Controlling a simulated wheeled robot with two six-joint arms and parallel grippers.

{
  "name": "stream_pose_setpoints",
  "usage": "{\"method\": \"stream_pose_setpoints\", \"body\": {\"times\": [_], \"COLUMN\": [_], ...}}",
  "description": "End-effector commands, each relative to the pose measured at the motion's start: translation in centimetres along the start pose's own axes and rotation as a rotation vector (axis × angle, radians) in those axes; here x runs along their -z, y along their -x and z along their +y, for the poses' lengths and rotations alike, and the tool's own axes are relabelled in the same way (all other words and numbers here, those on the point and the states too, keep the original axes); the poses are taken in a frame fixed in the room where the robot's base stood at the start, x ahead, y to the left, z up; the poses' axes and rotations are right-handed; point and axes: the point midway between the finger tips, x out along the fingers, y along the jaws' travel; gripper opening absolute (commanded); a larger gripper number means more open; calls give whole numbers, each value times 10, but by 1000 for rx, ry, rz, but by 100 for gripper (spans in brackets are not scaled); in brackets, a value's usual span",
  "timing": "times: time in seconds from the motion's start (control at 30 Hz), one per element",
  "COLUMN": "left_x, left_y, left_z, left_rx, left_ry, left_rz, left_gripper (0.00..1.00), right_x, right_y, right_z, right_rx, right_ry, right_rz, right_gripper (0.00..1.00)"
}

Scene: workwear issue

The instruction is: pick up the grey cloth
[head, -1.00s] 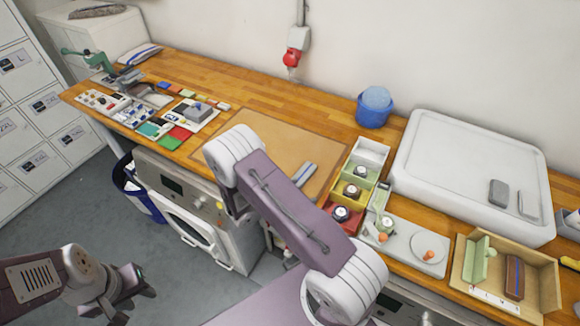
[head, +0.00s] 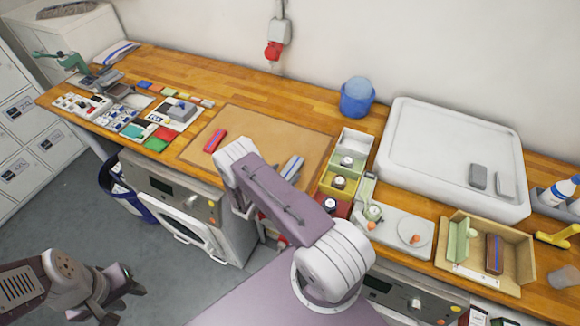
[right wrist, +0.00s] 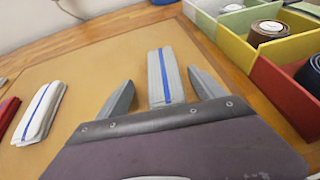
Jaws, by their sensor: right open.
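The grey cloth (right wrist: 164,80), folded into a strip with a blue stripe, lies on the tan mat (right wrist: 95,68) in the right wrist view. It also shows in the head view (head: 292,168), just right of my right arm. My right gripper (right wrist: 160,82) is open, its fingers one on each side of the cloth's near part; I cannot tell whether they touch it. In the head view my right arm hides this gripper. My left gripper (head: 108,298) hangs over the floor at the lower left, away from the bench; its jaw opening is unclear.
A white blue-striped cloth (right wrist: 38,114) and a red one (head: 215,140) lie left on the mat. Green, yellow and red boxes (head: 340,178) with rolls stand close on the right. A blue bucket (head: 357,101) and white tray (head: 390,138) stand behind.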

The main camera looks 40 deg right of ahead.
Motion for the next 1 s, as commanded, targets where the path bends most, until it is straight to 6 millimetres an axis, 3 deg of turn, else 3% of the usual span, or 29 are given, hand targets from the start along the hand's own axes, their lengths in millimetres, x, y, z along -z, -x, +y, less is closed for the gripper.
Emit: {"method": "stream_pose_setpoints", "body": {"times": [0.1,0.33,0.57,0.87,1.0], "left_x": [0,0,0,0,0], "left_y": [4,3,3,3,-1], "left_z": [0,0,0,0,0], "left_rx": [0,0,0,0,0], "left_ry": [0,0,0,0,0], "left_rz": [0,0,0,0,0], "left_gripper": [36,36,36,36,36], "right_x": [-2,-1,-1,-3,-14], "right_y": [-13,-15,-15,-14,-10], "right_z": [-1,0,0,0,1], "right_rx": [2,0,0,0,0], "right_ry": [-1,0,-1,-1,-2], "right_rz": [-1,-1,0,0,-1], "right_gripper": [78,78,14,12,12]}}
